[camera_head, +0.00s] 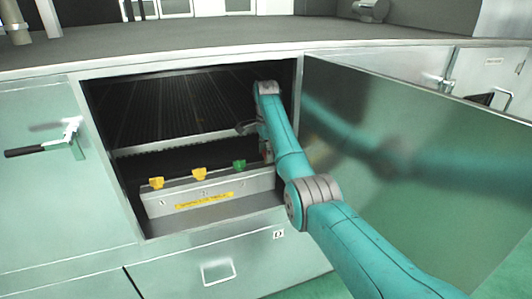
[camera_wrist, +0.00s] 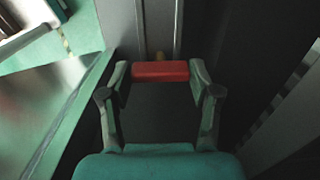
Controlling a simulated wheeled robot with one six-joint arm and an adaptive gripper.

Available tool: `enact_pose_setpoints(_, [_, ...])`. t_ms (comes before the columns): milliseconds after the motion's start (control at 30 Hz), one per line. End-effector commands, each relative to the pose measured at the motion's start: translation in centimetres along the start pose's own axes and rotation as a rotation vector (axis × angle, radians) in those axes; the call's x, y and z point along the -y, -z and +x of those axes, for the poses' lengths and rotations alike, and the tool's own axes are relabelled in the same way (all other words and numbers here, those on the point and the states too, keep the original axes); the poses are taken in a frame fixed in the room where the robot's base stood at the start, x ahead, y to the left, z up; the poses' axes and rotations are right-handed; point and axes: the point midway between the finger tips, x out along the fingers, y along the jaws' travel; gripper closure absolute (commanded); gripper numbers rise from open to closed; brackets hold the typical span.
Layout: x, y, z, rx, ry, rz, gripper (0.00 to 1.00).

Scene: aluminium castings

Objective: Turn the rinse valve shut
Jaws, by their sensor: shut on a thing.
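A red handle (camera_wrist: 160,71), which looks like the rinse valve's, lies crosswise in the wrist view. My gripper (camera_wrist: 161,76) is shut on it, with one fingertip at each end. A small brownish stub (camera_wrist: 160,56) shows just behind the handle, in front of a grey upright part. In the head view my arm reaches through the open cabinet doorway. The red handle cannot be made out there, and my gripper is mostly hidden by the arm.
A grey box (camera_head: 215,195) in the cabinet's front bears two yellow knobs (camera_head: 199,174) and a green knob (camera_head: 239,164). The open door (camera_head: 420,150) stands close on my arm's right. A ribbed dark surface (camera_head: 180,105) lies deeper inside. A drawer (camera_head: 220,272) is below.

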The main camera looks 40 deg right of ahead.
Motion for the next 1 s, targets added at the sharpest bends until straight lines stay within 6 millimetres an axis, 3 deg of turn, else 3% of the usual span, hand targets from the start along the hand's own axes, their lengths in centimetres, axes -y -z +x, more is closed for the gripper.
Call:
enact_pose_setpoints(633, [0.0, 0.06, 0.06, -0.001, 0.0, 0.051, 0.72])
enact_pose_setpoints(667, [-0.01, 0.06, 0.06, -0.001, 0.0, 0.051, 0.33])
enact_pose_setpoints(733, [-0.01, 0.05, 0.05, -0.001, 0.0, 0.05, 0.15])
enact_pose_setpoints(1000, [0.0, 0.02, 0.01, 0.0, 0.0, 0.049, 0.12])
